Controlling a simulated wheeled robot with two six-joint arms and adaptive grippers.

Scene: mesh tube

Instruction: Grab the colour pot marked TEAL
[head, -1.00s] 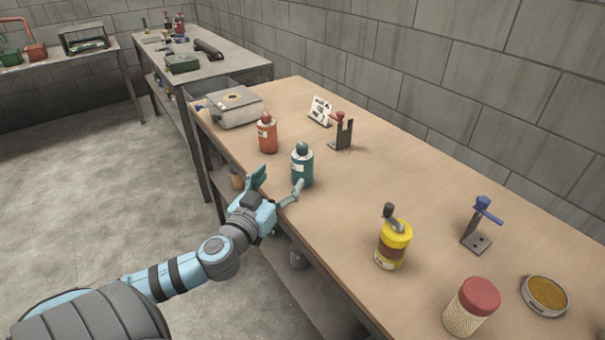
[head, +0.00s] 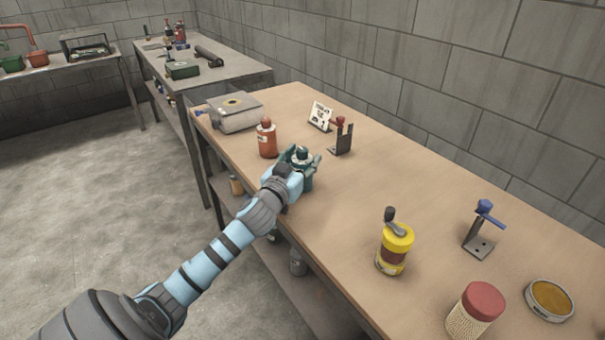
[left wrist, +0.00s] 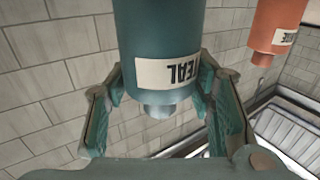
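The teal pot (head: 307,183) stands upright near the front edge of the workbench. In the left wrist view the teal pot (left wrist: 160,38) appears upside down, its pale label reading TEAL. My left gripper (head: 301,162) is at the pot with one finger on each side of it. The fingers also show in the left wrist view (left wrist: 163,85), spread wide along the pot's sides; firm contact cannot be made out. The palm side hides part of the pot in the head view. My right gripper is not in view.
An orange-red pot (head: 267,140) stands close by on the left. A grey box (head: 235,113), a small sign (head: 320,115) and a red-topped stand (head: 341,138) are behind. A yellow pot (head: 394,250) stands to the right. The bench between is clear.

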